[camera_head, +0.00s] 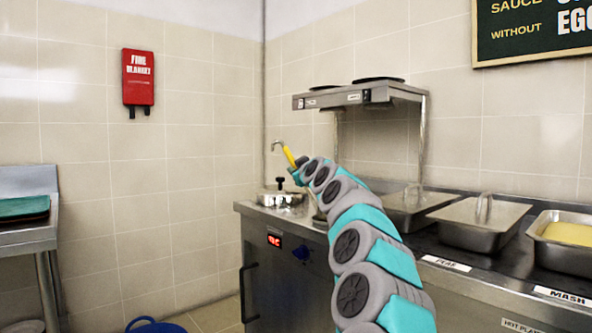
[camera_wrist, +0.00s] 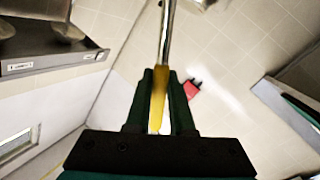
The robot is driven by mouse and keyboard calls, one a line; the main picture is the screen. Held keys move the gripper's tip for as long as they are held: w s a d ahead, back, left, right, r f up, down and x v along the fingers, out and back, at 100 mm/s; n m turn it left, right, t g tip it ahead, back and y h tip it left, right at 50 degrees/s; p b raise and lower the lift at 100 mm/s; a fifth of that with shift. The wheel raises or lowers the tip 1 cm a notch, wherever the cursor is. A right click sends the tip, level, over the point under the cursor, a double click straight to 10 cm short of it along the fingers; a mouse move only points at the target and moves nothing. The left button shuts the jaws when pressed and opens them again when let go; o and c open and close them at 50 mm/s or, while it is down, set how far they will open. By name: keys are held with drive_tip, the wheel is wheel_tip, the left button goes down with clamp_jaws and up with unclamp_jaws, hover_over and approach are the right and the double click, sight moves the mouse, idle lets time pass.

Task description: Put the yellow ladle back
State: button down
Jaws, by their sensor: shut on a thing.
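The yellow ladle (camera_head: 289,156) is held up at the end of my arm, above the left end of the counter. Its yellow handle is tilted, with a curved metal end at the upper left. In the wrist view the yellow handle (camera_wrist: 157,100) lies between the two dark fingers of my gripper (camera_wrist: 160,80), which is shut on it. The metal shaft runs from the handle to the top edge of that view; the far end is out of frame there. In the head view my gripper (camera_head: 299,164) is small and partly hidden by my arm.
A lidded steel pot (camera_head: 281,198) stands at the counter's left end, below the ladle. A raised metal shelf (camera_head: 362,95) is to the right. Lidded trays (camera_head: 478,222) and an open yellow-filled tray (camera_head: 570,234) line the counter. A red fire blanket (camera_head: 138,78) hangs on the wall.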

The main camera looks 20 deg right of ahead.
drive_tip(key=shift+f, duration=0.1)
drive_tip(key=c, duration=0.8)
unclamp_jaws()
drive_tip(key=shift+r, duration=0.25)
drive_tip(key=shift+s+a+f+b, duration=0.15)
drive_tip(key=shift+s+b, duration=0.25)
drive_tip(key=shift+s, duration=2.6)
drive_tip(key=shift+s+a+b, duration=0.1)
drive_tip(key=shift+s+b, duration=0.3)
drive_tip(key=shift+s, duration=2.6)
